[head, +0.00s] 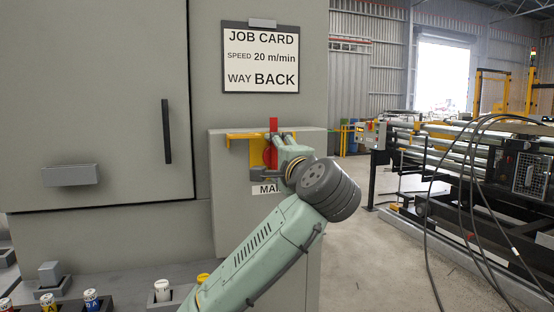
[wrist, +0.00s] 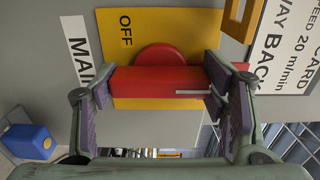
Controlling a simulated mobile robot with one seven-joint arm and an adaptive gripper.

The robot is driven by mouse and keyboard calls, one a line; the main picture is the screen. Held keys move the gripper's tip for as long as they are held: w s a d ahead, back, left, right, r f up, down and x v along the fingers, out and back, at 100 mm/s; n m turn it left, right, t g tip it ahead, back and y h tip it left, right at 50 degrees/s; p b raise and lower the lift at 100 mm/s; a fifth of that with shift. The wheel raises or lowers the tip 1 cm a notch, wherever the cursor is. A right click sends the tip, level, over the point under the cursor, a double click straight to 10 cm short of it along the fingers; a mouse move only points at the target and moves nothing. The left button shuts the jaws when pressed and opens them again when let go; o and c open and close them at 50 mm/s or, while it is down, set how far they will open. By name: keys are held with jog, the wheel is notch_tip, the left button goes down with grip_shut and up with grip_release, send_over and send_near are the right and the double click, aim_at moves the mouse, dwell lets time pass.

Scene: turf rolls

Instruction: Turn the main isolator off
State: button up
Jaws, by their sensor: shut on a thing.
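The main isolator is a red handle (wrist: 160,80) on a round red boss over a yellow plate (wrist: 125,30) marked OFF. In the head view the red handle (head: 273,125) stands upright on the grey box, and the yellow plate (head: 256,151) shows behind it. My gripper (wrist: 160,86) is shut on the handle, one finger at each end of it in the wrist view. In the head view my gripper (head: 271,146) and wrist cover part of the plate and handle. The white label (head: 266,189) below, reading "MAI...", is partly hidden.
A yellow bracket (head: 243,136) sticks out at the box's upper left. A job card (head: 261,58) hangs above. A cabinet door (head: 85,100) is at left. A roller machine and cables are at right, beyond open floor.

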jog(key=shift+c, duration=1.2)
jog(key=shift+f+n, duration=0.1)
jog(key=shift+n, duration=0.2)
jog(key=shift+n+b, duration=0.45)
jog(key=shift+n, duration=0.05)
jog(key=n+b, duration=0.1)
jog(key=n, duration=0.2)
jog(key=shift+d, duration=0.1)
jog(key=n, duration=0.4)
jog(key=shift+b, duration=0.4)
jog(key=n, duration=0.5)
jog(key=shift+n, duration=2.1)
